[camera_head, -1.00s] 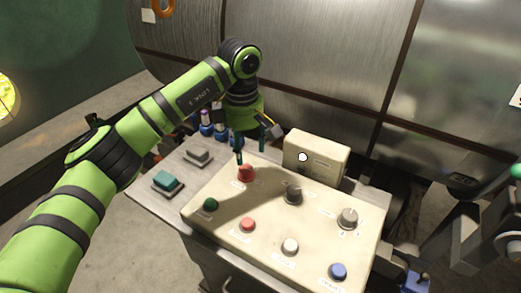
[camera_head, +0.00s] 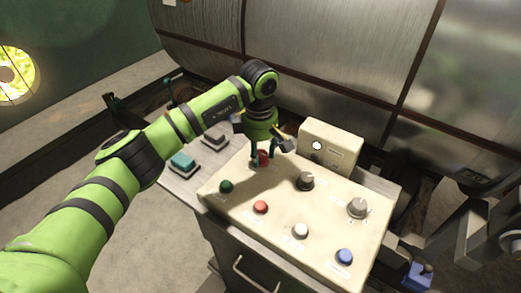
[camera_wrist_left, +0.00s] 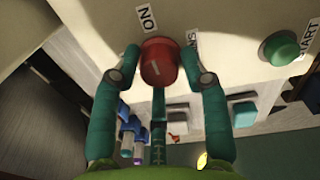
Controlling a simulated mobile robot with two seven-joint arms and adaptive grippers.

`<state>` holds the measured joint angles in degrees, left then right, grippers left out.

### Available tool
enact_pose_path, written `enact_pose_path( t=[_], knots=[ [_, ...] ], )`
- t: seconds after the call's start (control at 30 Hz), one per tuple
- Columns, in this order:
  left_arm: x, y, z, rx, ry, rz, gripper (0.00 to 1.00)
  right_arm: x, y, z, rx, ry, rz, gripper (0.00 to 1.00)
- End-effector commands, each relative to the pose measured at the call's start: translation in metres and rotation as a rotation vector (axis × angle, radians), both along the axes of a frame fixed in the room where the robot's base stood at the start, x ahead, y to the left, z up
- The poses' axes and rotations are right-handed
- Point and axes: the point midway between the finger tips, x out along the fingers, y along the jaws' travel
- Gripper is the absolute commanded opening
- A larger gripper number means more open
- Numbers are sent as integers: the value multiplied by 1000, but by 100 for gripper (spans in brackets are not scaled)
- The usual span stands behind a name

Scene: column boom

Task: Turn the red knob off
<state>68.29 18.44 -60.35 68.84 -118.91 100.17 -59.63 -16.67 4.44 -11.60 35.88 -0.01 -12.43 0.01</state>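The red knob (camera_head: 263,158) is at the back left of a cream control panel (camera_head: 285,225). In the left wrist view the knob (camera_wrist_left: 158,62) is round and red with a pale mark, and an "ON" label reads upside down beside it. My left gripper (camera_head: 264,162) points down at the knob. Its two green fingers (camera_wrist_left: 159,55) stand on either side of it, spread about a knob's width. The fingertips are very close to the knob's sides; whether they touch cannot be told. My right gripper is not in view.
The panel also carries a green button (camera_head: 226,187), a red button (camera_head: 260,207), a white button (camera_head: 300,231), a blue button (camera_head: 344,257) and two grey knobs (camera_head: 306,181). A cream box (camera_head: 331,143) rises behind. A teal switch (camera_head: 183,162) sits left.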

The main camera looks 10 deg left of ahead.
Motion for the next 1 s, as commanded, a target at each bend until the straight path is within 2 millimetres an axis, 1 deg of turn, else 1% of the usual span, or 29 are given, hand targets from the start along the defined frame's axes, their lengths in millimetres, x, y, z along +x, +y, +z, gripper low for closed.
enact_pose_path(
  t=[0.03, 0.07, 0.3, 0.53, 0.77, 1.0],
  knots=[
    [0, 0, 0, 0, 0, 0, 11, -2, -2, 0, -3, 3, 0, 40],
    [0, 0, 0, 0, 0, 0, 3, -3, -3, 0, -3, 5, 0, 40],
    [0, 0, 0, 0, 0, 4, 3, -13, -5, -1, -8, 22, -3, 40],
    [0, 0, -1, 0, -1, 63, 3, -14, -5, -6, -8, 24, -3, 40],
    [0, 0, -2, 0, -1, 217, 3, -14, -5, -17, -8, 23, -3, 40],
    [0, 0, -2, 1, -1, 440, 3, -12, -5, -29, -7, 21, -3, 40]
  ],
)
